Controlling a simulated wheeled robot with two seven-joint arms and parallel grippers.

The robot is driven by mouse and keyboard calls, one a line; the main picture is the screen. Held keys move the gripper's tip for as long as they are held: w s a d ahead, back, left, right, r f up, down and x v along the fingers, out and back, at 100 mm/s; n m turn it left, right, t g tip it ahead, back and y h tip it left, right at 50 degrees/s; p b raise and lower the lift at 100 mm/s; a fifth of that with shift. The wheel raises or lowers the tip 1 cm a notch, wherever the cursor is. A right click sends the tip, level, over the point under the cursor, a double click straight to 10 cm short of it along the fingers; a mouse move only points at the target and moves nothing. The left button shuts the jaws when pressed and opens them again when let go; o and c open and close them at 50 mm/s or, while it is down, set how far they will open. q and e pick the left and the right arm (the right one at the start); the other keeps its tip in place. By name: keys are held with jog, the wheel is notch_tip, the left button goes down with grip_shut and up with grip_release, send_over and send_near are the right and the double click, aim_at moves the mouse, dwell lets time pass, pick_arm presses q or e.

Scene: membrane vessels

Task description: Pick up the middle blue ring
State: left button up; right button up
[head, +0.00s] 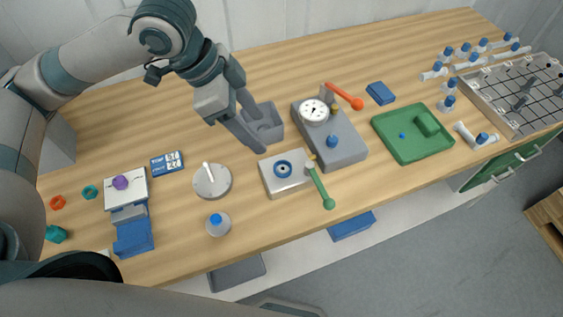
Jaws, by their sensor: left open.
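No other clearly blue ring shows; a teal ring (90,192) and an orange ring (57,202) lie at the far left. My left gripper (261,134) is open and empty, its fingers pointing down and right. It hangs up and to the left of the blue ring, in front of a grey open box (271,123) that it partly hides. My right gripper is not in view.
A green-handled lever (320,187) stands at the block's right edge. Right of it are a grey unit with a gauge (314,110) and a green tray (407,150). A round grey disc (212,182) and a blue-capped bottle (217,224) stand left. The table front edge is close.

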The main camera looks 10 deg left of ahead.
pick_arm(q)
jog(key=shift+w+a+r, duration=0.15)
jog(key=shift+a+r, duration=0.35)
jog(key=shift+a, duration=0.3)
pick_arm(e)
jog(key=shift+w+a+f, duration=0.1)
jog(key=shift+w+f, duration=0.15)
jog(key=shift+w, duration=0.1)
pick_arm(q)
jog(key=p, duration=0.2)
send_near(283, 168)
jog(key=shift+w+d+f, duration=0.1)
jog(key=shift+d+f, duration=0.5)
jog(key=shift+d, duration=0.15)
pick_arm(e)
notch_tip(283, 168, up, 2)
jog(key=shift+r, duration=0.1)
